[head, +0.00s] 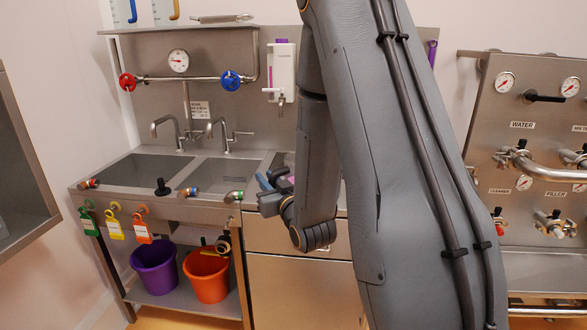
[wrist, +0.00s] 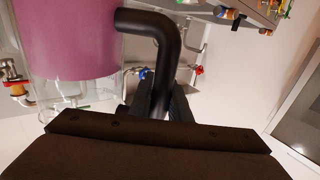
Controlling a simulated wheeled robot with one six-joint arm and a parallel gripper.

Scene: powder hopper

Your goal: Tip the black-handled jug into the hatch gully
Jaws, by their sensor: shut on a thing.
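The jug (wrist: 70,40) is clear with pink-purple contents and fills the upper left of the wrist view. Its black handle (wrist: 165,55) curves down between the dark fingers of my gripper (wrist: 158,108). My gripper is shut on this handle. In the head view, my gripper (head: 272,197) is at the front right of the sink unit, partly behind my arm. The jug is mostly hidden there; a small pinkish patch shows beside the arm. I cannot make out the hatch gully in either view.
The steel sink unit (head: 140,168) has taps and a red and a blue valve wheel. A purple bucket (head: 154,268) and an orange bucket (head: 207,277) stand on its lower shelf. A white dispenser (head: 281,72) hangs on its back panel. A gauge panel (head: 525,130) stands at right.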

